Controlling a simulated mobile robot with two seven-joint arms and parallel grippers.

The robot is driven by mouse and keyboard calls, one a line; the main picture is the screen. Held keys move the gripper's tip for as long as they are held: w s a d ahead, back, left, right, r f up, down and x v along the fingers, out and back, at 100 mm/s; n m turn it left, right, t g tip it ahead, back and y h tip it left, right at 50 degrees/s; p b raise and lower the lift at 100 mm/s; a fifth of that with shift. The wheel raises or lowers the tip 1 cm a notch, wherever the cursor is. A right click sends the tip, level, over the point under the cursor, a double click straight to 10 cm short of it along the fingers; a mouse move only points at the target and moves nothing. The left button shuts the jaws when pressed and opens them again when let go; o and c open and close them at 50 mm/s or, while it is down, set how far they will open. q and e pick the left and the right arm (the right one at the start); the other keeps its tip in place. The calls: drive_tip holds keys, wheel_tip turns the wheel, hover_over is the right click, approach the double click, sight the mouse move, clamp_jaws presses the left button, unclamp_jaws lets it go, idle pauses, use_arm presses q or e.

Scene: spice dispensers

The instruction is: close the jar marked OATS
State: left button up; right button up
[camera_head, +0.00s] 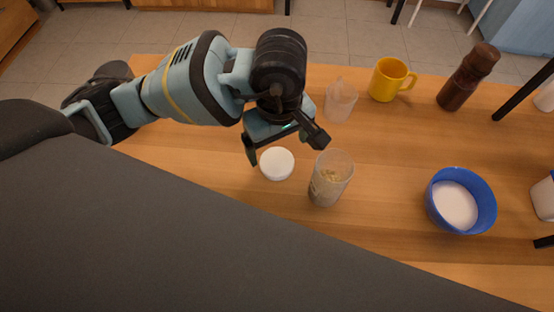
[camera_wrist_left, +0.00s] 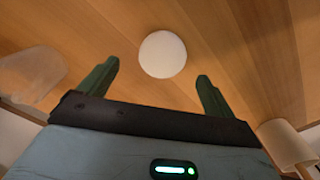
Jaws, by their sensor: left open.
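A clear jar (camera_head: 330,180) with pale oat-like contents stands open on the wooden table. Its label is too small to read. A round white lid (camera_head: 277,163) lies flat on the table just left of the jar, apart from it. My left gripper (camera_head: 285,150) is open and empty above the lid, one finger to each side in the picture. In the left wrist view the lid (camera_wrist_left: 163,54) shows beyond and between the two open fingers (camera_wrist_left: 156,75). A blurred, clear vessel shows at the left of that view. My right gripper is not in view.
A clear pitcher-like vessel (camera_head: 340,99), a yellow mug (camera_head: 390,79) and a dark brown bottle (camera_head: 468,77) stand toward the back. A blue bowl (camera_head: 461,200) of white contents is at the right. The table (camera_head: 390,150) between jar and bowl is clear.

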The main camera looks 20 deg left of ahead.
sight(277, 160)
use_arm(q)
drive_tip(key=shift+s+a+f, duration=0.1)
drive_tip(key=shift+s+f, duration=0.05)
drive_tip(key=shift+f, duration=2.45)
drive_tip(key=c, duration=1.1)
drive_tip(key=shift+r, duration=0.15)
